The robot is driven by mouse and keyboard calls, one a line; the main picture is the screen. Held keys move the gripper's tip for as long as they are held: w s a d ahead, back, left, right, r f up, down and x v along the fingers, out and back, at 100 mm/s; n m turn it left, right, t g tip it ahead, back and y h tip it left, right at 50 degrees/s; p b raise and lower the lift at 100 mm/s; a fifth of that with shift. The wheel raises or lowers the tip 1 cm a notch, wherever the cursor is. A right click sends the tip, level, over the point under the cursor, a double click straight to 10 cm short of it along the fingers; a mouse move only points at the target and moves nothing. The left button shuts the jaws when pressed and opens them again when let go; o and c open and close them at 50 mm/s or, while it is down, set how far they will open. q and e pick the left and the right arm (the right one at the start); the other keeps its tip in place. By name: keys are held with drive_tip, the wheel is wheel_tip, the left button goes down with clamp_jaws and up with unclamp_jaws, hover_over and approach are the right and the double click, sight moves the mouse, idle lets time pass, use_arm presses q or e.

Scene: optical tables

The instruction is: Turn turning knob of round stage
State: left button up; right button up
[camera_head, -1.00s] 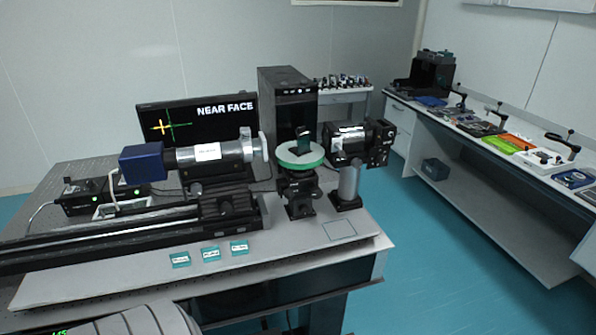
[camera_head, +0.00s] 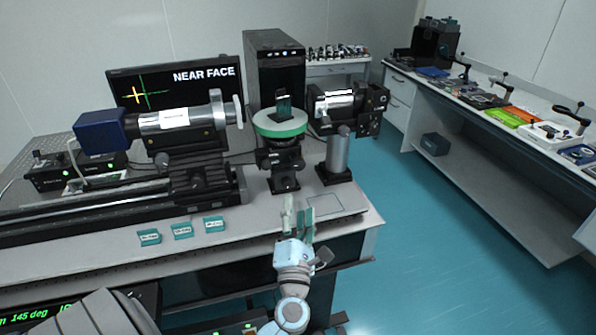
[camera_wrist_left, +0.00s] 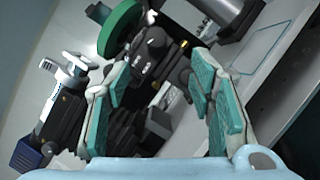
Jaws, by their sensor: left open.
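The round stage (camera_head: 279,125) has a white top with a green rim, sits on a black mount (camera_head: 282,162) and carries a small dark upright plate (camera_head: 284,106). Its green rim (camera_wrist_left: 121,28) shows at the top of the left wrist view. Dark knob-like parts (camera_wrist_left: 176,96) of the mount show below it, but I cannot tell which one is the turning knob. My left gripper (camera_head: 299,207) is open and empty, at the table's front edge, in front of and below the stage, apart from it. In the wrist view its fingers (camera_wrist_left: 160,72) frame the mount. My right gripper is not in view.
A silver tube with a blue end (camera_head: 100,131) lies on a black rail left of the stage. A camera-like device (camera_head: 347,105) and a grey post (camera_head: 338,153) stand to the right. Teal labelled blocks (camera_head: 182,231) sit near the front edge. A monitor (camera_head: 180,88) stands behind.

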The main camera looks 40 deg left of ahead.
use_arm(q)
drive_tip(key=p, duration=0.1)
approach(297, 168)
drive_tip(key=x, duration=1.1)
drive_tip(key=shift+w, duration=0.1)
drive_tip(key=c, duration=1.2)
drive_tip(key=shift+o, duration=0.2)
drive_tip(key=m+p, duration=0.1)
drive_tip(key=p, duration=0.2)
drive_tip(key=r+m+h+p, duration=0.1)
drive_tip(key=p, duration=0.2)
drive_tip(key=shift+m, duration=0.3)
drive_tip(key=shift+f+m, duration=0.25)
drive_tip(key=shift+m, duration=0.05)
drive_tip(key=shift+f, duration=0.2)
drive_tip(key=o, duration=1.2)
drive_tip(key=shift+c, duration=0.2)
